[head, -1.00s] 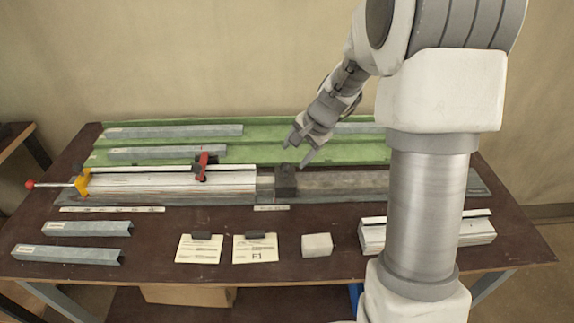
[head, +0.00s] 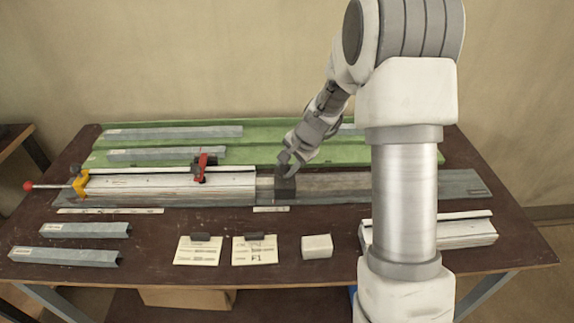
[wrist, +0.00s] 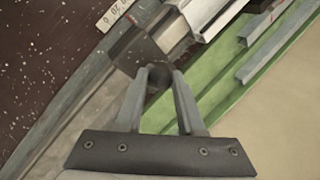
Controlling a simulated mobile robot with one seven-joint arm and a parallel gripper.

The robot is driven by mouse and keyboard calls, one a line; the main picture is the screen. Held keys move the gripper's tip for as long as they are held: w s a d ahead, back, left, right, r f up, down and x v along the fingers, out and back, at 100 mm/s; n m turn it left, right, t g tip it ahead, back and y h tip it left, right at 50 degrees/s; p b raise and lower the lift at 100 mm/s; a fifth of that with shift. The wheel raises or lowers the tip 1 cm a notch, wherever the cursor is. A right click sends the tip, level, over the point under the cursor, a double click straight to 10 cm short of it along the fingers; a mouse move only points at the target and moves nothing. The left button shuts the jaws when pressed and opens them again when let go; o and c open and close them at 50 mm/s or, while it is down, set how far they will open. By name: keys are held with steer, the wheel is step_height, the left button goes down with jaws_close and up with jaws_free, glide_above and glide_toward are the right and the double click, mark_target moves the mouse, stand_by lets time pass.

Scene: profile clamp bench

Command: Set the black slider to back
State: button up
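The black slider (head: 285,188) is a dark block on the grey rail (head: 345,183), right of the light profile. In the wrist view the dark block (wrist: 138,47) lies just beyond my fingertips. My gripper (head: 288,166) is above the block, pointing down. In the wrist view the two fingers of my gripper (wrist: 159,72) stand apart, with a dark round part (wrist: 157,80) between them. The fingers look open; I cannot tell whether they touch it. The fingers hide part of the block's top.
A red clamp (head: 201,167) and a yellow end piece (head: 80,182) with a red-knobbed rod sit left on the rail. A green board (head: 270,152) with grey profiles lies behind. Cards (head: 198,252), a pale block (head: 317,246) and loose profiles lie in front.

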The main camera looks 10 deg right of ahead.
jaws_close()
stand_by(1.0)
